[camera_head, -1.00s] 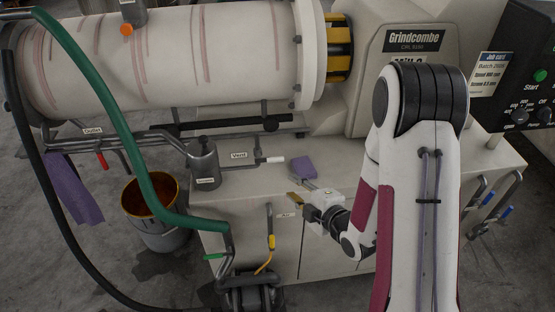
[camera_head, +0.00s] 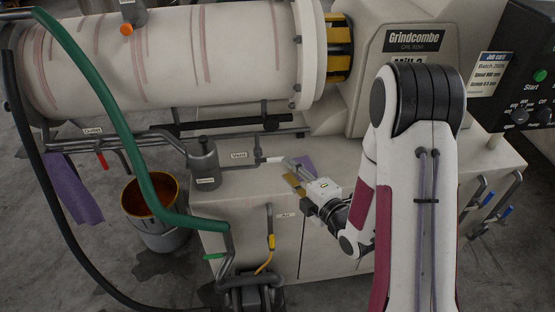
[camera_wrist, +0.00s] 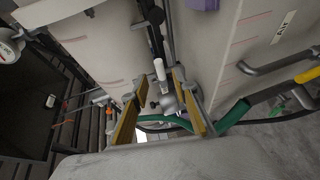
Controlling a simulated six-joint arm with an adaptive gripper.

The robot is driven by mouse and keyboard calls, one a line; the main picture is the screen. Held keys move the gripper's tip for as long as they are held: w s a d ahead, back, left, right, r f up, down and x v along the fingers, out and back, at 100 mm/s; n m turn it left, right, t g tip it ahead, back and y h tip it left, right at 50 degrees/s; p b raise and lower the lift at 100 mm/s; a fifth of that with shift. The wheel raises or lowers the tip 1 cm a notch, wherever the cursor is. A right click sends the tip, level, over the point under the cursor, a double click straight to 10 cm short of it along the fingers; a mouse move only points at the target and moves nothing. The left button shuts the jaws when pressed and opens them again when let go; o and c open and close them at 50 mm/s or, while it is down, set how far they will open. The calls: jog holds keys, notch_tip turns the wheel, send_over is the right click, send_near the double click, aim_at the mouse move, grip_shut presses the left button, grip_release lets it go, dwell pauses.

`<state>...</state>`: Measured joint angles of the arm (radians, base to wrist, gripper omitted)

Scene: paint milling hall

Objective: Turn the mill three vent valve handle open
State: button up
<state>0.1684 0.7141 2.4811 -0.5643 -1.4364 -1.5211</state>
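The mill three vent valve has a white-gripped handle (camera_head: 268,160) beside the "Vent" label (camera_head: 239,155), pointing right, roughly along the pipe, in the head view. In the wrist view a white cylinder (camera_wrist: 158,68), which looks like this handle, shows near the fingertips. My gripper (camera_head: 289,173) is just right of the handle's free end in the head view. Its two yellow-padded fingers are apart in the wrist view (camera_wrist: 158,90), with nothing clearly held between them. Whether a finger touches the handle I cannot tell.
A purple cloth (camera_head: 305,164) lies on the cabinet top behind my gripper. A green hose (camera_head: 140,160) runs down at left, near a bucket (camera_head: 150,222). A yellow-handled air valve (camera_head: 271,242) is on the front.

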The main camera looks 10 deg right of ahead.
aim_at(279, 161)
jog(key=shift+x, duration=3.6)
grip_shut()
